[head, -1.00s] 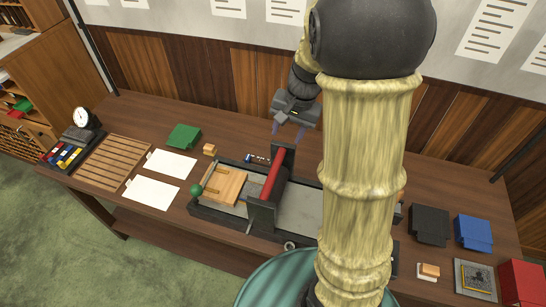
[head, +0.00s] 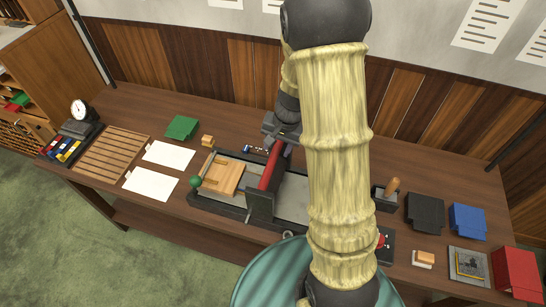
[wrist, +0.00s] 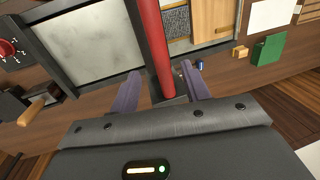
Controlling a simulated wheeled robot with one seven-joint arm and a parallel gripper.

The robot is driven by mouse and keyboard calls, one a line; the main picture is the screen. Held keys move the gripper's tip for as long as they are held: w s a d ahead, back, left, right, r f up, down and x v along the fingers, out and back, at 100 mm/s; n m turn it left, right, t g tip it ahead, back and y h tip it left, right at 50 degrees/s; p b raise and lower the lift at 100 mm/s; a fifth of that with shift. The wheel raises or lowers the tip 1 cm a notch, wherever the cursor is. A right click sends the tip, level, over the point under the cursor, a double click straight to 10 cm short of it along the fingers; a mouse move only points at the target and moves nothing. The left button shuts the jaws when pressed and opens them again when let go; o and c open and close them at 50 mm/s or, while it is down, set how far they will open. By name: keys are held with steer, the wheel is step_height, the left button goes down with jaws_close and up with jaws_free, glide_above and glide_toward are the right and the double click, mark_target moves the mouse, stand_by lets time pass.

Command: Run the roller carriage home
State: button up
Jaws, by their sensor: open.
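The roller carriage is a red roller (head: 269,168) with a dark upright end plate (head: 260,207), standing across the middle of the long press bed (head: 292,205). In the wrist view the red roller (wrist: 152,45) runs up the picture from its far end. My gripper (wrist: 162,82) is open, its two purple fingers on either side of that end in the picture. I cannot tell whether they reach down around it or stay above.
A wooden block (head: 223,178) lies on the bed left of the roller, near a green ball knob (head: 196,182). White sheets (head: 150,184) and a green stack (head: 182,127) lie further left. Right are a wooden-handled tool (head: 388,192), black stack (head: 425,212) and blue stack (head: 467,220).

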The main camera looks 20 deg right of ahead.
mark_target(273, 160)
steer(key=f, duration=0.4)
steer(key=a+f, duration=0.1)
steer(key=f, duration=0.2)
steer(key=shift+w, duration=0.4)
steer(key=shift+r, duration=0.1)
steer(key=shift+c, duration=0.2)
jaws_close()
